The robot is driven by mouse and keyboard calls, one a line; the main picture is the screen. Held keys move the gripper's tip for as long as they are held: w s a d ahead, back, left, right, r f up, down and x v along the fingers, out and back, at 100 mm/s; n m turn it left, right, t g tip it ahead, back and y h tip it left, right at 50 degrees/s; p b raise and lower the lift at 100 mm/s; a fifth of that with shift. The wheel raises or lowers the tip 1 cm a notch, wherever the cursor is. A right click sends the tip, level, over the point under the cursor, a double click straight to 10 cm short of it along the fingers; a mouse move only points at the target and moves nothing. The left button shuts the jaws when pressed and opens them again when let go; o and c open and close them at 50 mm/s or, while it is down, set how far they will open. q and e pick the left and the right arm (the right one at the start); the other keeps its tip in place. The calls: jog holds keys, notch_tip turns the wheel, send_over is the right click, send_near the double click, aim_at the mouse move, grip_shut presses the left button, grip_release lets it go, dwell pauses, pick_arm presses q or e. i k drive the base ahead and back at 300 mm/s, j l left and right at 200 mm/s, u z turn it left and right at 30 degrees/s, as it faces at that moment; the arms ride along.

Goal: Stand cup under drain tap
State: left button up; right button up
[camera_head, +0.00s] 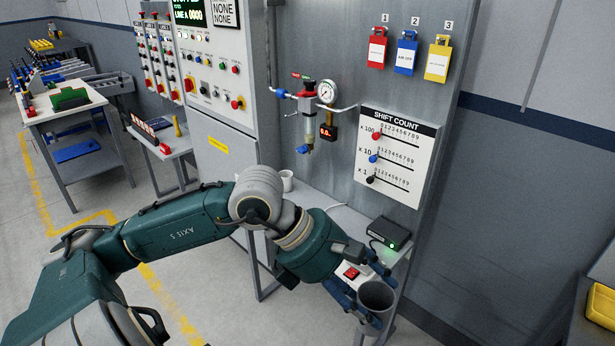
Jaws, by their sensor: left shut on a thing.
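A dark grey cup (376,296) is at the lower right in the head view, mouth up and a little tilted. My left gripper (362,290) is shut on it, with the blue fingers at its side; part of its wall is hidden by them. The air filter unit (308,115) is on the grey panel, with a gauge above right of it. The blue drain tap (303,149) is at its bottom, up and left of the held cup and well apart from it. My right gripper is not in view.
A narrow shelf table (325,197) runs below the panel, partly hidden by my left arm. A shift count board (393,155) hangs right of the filter.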

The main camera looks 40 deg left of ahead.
aim_at(309, 201)
jog(key=i+j, duration=0.1)
jog(key=j, duration=0.3)
jog(key=i+j, duration=0.1)
jog(key=j, duration=0.3)
jog(key=i+j, duration=0.15)
jog(key=j, duration=0.25)
jog(key=i+j, duration=0.1)
jog(key=j, duration=0.3)
jog(key=i+j, duration=0.1)
jog(key=j, duration=0.3)
jog(key=i+j, duration=0.1)
jog(key=j, duration=0.3)
jog(key=i+j, duration=0.1)
jog(key=j, duration=0.3)
